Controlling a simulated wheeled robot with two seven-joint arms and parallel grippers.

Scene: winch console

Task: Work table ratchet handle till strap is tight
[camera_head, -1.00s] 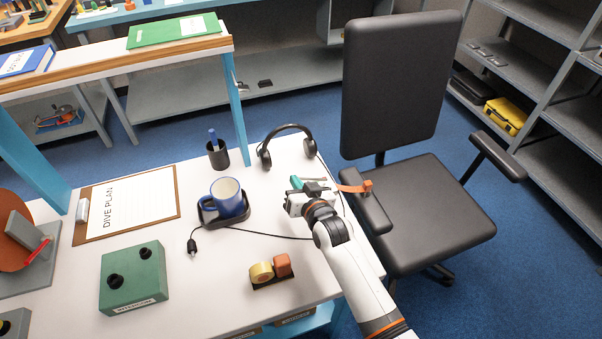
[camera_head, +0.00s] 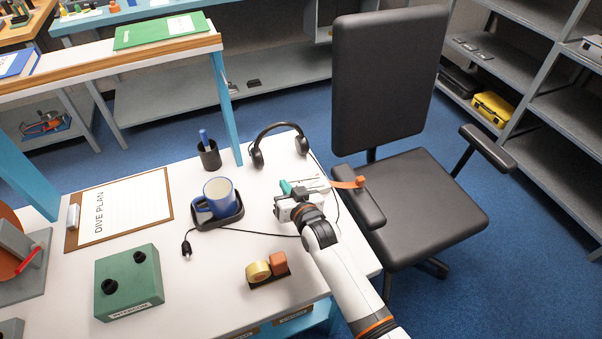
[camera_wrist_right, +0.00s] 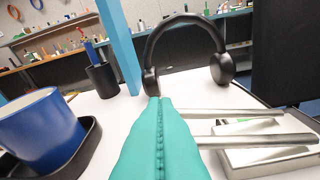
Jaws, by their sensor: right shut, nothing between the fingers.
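The table ratchet (camera_head: 318,184) is a pale metal piece at the right edge of the white desk, with an orange strap (camera_head: 348,184) running from it towards the chair. In the right wrist view its two metal handle bars (camera_wrist_right: 245,125) lie just right of my fingers. My right gripper (camera_head: 287,187) has teal fingertips and hovers at the ratchet's left side. In the right wrist view its fingers (camera_wrist_right: 160,120) are pressed together with nothing between them. I cannot tell whether they touch the handle. My gripper and wrist partly hide the ratchet. My left gripper is out of view.
Black headphones (camera_head: 278,145) stand behind the ratchet. A blue mug (camera_head: 217,197) on a black tray (camera_head: 222,222) and a pen cup (camera_head: 209,156) are to the left. A black chair (camera_head: 410,205) stands close against the right desk edge.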

